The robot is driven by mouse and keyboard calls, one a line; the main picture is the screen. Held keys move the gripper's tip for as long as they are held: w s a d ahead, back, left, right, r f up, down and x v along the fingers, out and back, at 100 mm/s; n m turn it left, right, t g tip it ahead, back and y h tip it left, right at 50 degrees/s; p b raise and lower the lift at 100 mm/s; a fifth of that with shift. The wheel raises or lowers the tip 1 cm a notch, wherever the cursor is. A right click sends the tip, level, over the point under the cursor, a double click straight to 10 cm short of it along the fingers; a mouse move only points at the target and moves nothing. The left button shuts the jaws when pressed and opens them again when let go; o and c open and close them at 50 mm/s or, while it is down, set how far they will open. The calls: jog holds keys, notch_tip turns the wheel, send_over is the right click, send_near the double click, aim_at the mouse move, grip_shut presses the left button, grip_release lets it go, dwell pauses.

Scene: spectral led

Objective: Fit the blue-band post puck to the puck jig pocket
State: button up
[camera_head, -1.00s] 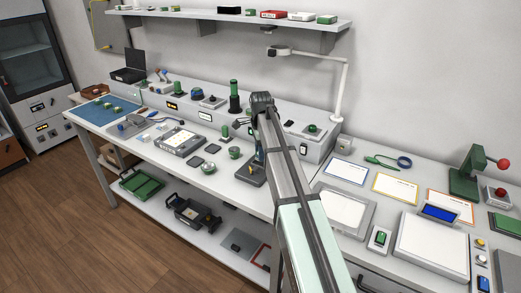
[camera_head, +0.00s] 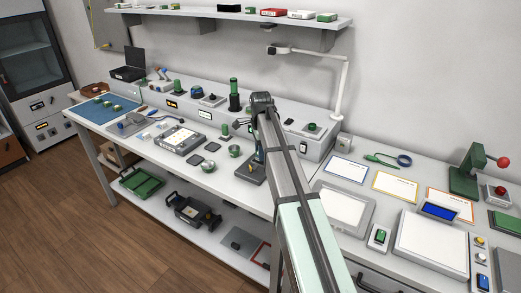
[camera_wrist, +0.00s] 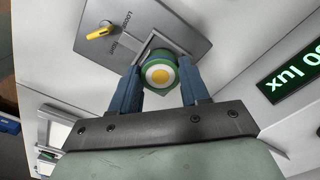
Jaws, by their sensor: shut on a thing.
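My gripper (camera_wrist: 157,90) is shut on a round green puck (camera_wrist: 159,76) in the wrist view. In the head view the jig (camera_head: 243,174) stands on the bench, partly behind my arm, which mostly hides the gripper and puck.
Two green-and-grey round parts (camera_head: 234,151) and dark square pads (camera_head: 196,160) lie left of the jig. A grey tray with pale cells (camera_head: 178,139) is further left. A raised console (camera_head: 310,146) runs behind. A white-topped panel (camera_head: 345,208) lies right of my arm.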

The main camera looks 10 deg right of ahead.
jog(key=shift+f, duration=0.25)
jog(key=shift+f, duration=0.5)
jog(key=o, duration=1.1)
jog(key=shift+o, duration=0.2)
notch_tip(320, 180, up, 14)
